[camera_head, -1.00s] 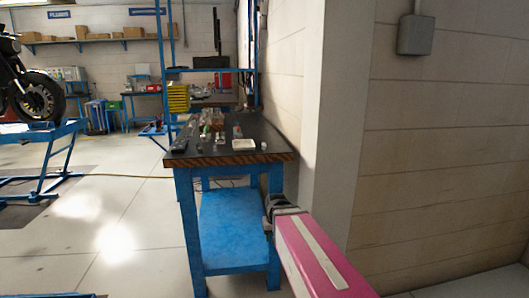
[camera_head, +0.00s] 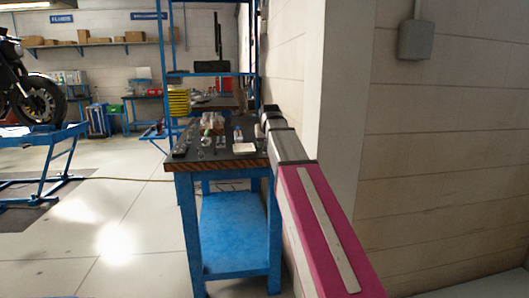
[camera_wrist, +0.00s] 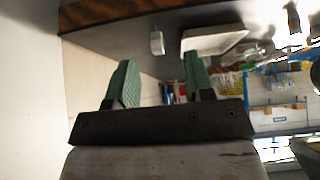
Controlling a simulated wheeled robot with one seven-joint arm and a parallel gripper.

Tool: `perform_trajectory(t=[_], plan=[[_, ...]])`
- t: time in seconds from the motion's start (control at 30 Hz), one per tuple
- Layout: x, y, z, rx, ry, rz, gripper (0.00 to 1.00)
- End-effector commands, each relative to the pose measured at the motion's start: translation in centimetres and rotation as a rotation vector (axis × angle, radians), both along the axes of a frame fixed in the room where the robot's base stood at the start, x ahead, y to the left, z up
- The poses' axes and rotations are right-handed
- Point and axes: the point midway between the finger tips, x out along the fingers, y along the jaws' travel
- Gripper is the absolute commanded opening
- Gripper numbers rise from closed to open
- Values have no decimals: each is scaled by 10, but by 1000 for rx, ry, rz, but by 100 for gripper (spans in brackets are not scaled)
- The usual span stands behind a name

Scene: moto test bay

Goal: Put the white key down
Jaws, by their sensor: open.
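My gripper (camera_wrist: 158,82) shows two green-padded fingers in the wrist view, spread wide apart with nothing between them. A small white block-like thing (camera_wrist: 157,43) lies on the dark tabletop beyond the fingertips, apart from them. It may be the white key, but its shape is too small to tell. A white shallow tray (camera_wrist: 214,40) lies beside it and also shows in the head view (camera_head: 245,148). In the head view my arm reaches to the right side of the workbench (camera_head: 222,165), and the fingers are too small to make out there.
Several small items lie on the left and middle of the bench. A wall (camera_head: 300,70) stands close along the bench's right side. Yellow bins (camera_head: 179,103) stand behind it. A motorcycle (camera_head: 35,100) on a blue lift is at the far left, with open floor between.

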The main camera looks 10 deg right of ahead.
Motion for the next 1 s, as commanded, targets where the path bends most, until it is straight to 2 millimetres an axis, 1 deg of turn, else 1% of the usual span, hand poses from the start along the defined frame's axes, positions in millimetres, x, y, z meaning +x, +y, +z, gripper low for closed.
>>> perform_trajectory(t=[0.03,0.1,0.2,0.27,0.37,0.63,0.87,1.0], plan=[[5,0,15,0,-16,0,48],[7,0,27,0,-29,0,48],[8,1,36,0,-39,0,48],[10,1,36,0,-41,0,48],[15,0,29,0,-39,0,48],[38,0,0,0,-39,0,48],[45,-2,-13,1,-39,-1,48],[53,-6,-25,1,-40,-1,48]])
